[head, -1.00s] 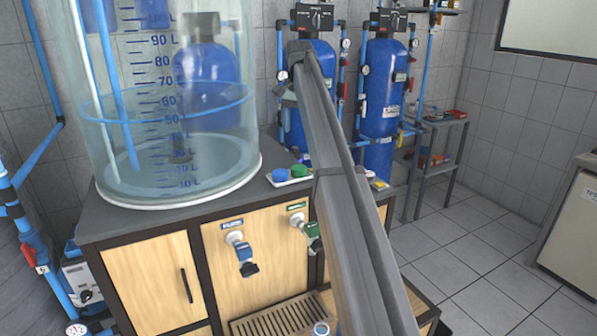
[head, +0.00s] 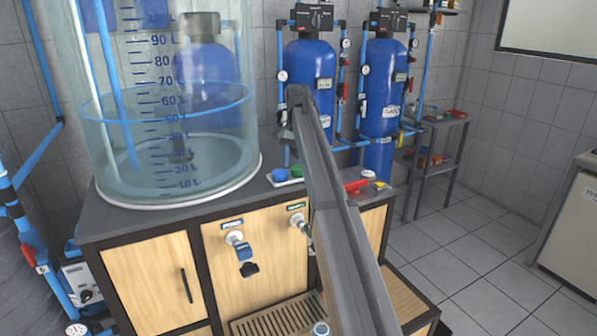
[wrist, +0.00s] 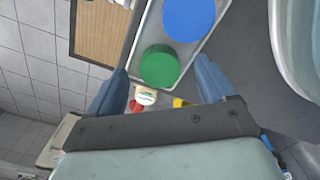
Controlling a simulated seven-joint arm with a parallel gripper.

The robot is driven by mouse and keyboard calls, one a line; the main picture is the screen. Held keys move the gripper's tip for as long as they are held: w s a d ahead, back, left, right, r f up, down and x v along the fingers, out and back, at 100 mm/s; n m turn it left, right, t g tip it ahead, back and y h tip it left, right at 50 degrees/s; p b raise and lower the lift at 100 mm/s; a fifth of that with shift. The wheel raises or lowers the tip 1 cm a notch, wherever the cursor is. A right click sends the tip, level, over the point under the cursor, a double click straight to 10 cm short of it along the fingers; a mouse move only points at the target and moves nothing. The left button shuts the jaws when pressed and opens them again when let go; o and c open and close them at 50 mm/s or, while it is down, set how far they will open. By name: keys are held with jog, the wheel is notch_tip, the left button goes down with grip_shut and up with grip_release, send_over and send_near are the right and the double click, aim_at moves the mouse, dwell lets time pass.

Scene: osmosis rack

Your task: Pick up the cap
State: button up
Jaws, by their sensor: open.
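A green cap (wrist: 160,66) and a blue cap (wrist: 189,18) lie side by side on a small pale tray (wrist: 143,38). My gripper (wrist: 160,66) is open and empty. In the wrist view its fingers are on either side of the green cap, apart from it in the picture; the height gap is hard to tell. In the head view my gripper (head: 288,134) is above the caps, its fingertips small and unclear.
A clear graduated tank (head: 170,130) stands left of the caps. A red object (head: 356,186) and a white round item (head: 368,174) lie to the right on the counter. Blue cylinders (head: 312,80) stand behind. Two taps (head: 238,245) are on the cabinet front.

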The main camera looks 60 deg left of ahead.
jog(key=shift+f, duration=0.65)
jog(key=c, duration=1.1)
